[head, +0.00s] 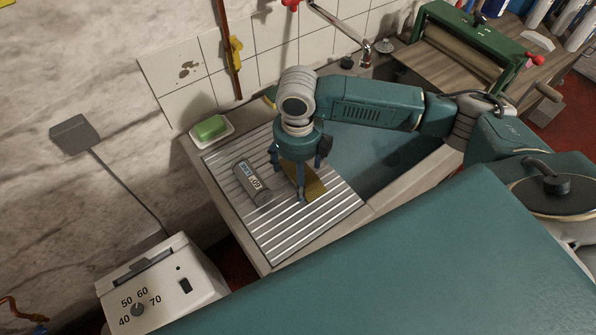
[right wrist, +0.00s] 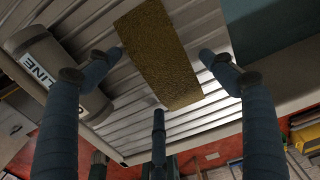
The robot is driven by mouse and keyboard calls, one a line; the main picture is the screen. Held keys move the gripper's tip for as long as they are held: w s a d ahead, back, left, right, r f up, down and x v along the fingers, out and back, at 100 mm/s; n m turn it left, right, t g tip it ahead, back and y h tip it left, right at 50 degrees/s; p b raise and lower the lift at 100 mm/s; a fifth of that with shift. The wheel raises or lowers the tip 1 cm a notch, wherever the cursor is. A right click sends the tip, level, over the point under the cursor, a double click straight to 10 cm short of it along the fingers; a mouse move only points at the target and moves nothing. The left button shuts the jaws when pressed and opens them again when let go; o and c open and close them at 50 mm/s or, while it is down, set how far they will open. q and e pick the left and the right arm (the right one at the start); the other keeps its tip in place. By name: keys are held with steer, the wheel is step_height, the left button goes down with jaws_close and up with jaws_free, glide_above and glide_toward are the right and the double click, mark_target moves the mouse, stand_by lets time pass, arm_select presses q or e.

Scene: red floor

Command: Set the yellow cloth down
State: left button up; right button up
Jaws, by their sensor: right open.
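The yellow cloth (head: 312,186) lies on the ribbed metal drainboard (head: 290,236), partly hidden by my right gripper in the head view. In the right wrist view the cloth (right wrist: 158,50) is a flat, mustard-coloured strip on the ridges. My right gripper (head: 297,178) points down over it with its fingers spread. In the right wrist view the gripper (right wrist: 159,75) has one finger on each side of the strip and a third below it, none visibly closed on it. I cannot tell the exact height of the fingertips above the board. My left gripper is not in view.
A grey cylinder with lettering (head: 252,182) lies on the drainboard left of the cloth. Green soap (head: 211,127) sits in a white dish at the back corner. The blue-grey sink basin (head: 385,155) is on the right. The drainboard's front part is bare.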

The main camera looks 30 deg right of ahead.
step_height(320, 180, up, 12)
steer(key=b, duration=0.2)
steer(key=shift+r, duration=0.15)
stand_by(0.5)
